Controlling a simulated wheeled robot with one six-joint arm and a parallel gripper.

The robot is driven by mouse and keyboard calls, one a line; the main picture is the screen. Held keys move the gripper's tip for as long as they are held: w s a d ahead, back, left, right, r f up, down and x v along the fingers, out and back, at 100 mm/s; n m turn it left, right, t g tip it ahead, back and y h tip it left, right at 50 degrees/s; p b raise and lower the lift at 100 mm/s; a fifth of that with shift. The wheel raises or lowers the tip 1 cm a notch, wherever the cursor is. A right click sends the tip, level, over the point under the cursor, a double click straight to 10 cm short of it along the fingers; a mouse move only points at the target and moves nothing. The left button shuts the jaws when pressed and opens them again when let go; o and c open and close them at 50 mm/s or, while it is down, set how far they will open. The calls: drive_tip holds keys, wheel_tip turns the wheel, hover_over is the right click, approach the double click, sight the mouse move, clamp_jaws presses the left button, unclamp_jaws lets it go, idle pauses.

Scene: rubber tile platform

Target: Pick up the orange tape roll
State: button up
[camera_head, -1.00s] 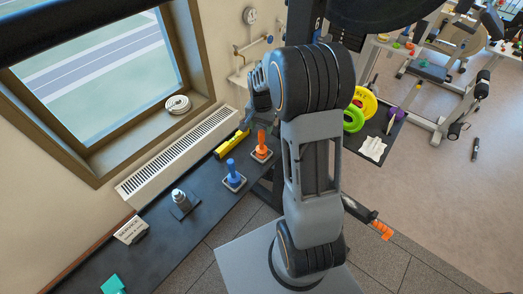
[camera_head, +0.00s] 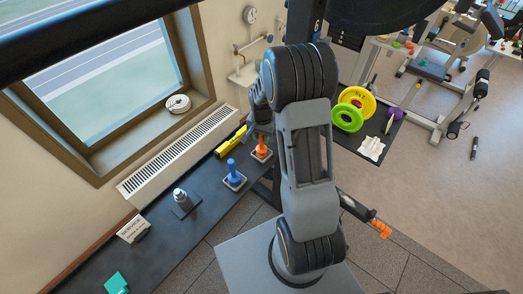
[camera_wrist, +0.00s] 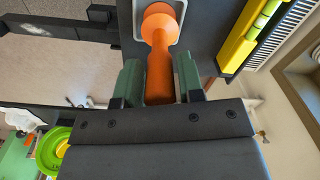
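No orange ring-shaped tape roll shows clearly in these views. An orange pin-shaped thing (camera_head: 261,149) stands upright in a small square holder (camera_head: 263,157) on the dark bench. In the wrist view the orange pin-shaped thing (camera_wrist: 160,70) lies between the two green finger pads of my gripper (camera_wrist: 160,82), with its rounded part toward the top and its lower part hidden by my gripper body. Both pads are very close to its sides; I cannot tell whether they touch. In the head view my gripper (camera_head: 257,112) is just above it, partly hidden by my arm.
A blue pin-shaped thing (camera_head: 232,173) and a metal one (camera_head: 181,198) stand on the bench (camera_head: 165,245). A yellow level (camera_head: 230,142) lies by the radiator (camera_head: 180,155). Yellow (camera_head: 357,98) and green (camera_head: 347,118) ring plates are at the right.

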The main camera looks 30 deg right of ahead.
clamp_jaws()
drive_tip(key=shift+r, duration=0.2)
